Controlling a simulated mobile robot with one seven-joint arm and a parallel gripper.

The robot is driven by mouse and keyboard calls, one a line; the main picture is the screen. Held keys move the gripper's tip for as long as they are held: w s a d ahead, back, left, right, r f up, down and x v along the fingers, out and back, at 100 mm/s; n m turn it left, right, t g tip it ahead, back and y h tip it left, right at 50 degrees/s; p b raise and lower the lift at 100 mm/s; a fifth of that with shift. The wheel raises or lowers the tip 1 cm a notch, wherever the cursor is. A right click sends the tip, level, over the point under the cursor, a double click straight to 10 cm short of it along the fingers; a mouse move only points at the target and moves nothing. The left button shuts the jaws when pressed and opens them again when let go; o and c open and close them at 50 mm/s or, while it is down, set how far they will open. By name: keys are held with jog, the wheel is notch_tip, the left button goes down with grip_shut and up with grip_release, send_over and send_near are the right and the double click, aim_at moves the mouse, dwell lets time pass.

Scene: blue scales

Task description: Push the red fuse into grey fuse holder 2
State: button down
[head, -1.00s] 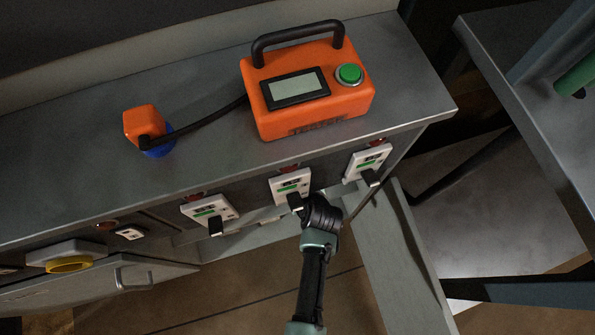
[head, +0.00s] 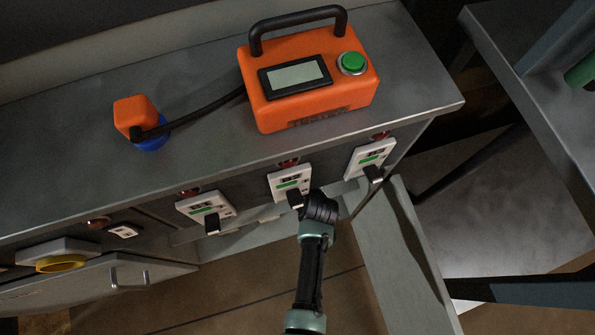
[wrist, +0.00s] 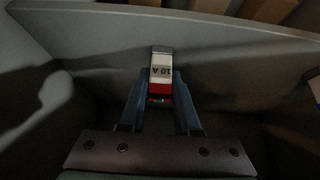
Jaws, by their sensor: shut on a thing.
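The red fuse (wrist: 161,73) is between the blue fingers of my gripper (wrist: 160,84) in the wrist view. It has a white face marked "10 A", a red band and a grey far end. The fingers are shut on it. A plain grey surface lies beyond it; I cannot tell whether they touch.
Similar white panels with dark levers sit left (head: 205,209) and right (head: 369,158) on the bench front. An orange tester (head: 310,100) and an orange plug (head: 134,113) stand on the bench top (head: 205,70). A yellow ring (head: 61,264) and an open grey panel (head: 385,245) flank the front.

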jog(key=shift+s+r+p, duration=0.1)
jog(key=shift+r+p, duration=0.1)
jog(key=shift+p, duration=0.2)
jog(key=s+d+p, duration=0.1)
jog(key=s+d, duration=0.1)
jog(key=s, duration=0.6)
jog(key=s+d+p, duration=0.1)
jog(key=s+d, duration=0.2)
jog(key=s, duration=0.6)
jog(key=shift+d+p, duration=0.3)
jog(key=shift+p, duration=0.1)
jog(key=shift+f, duration=0.1)
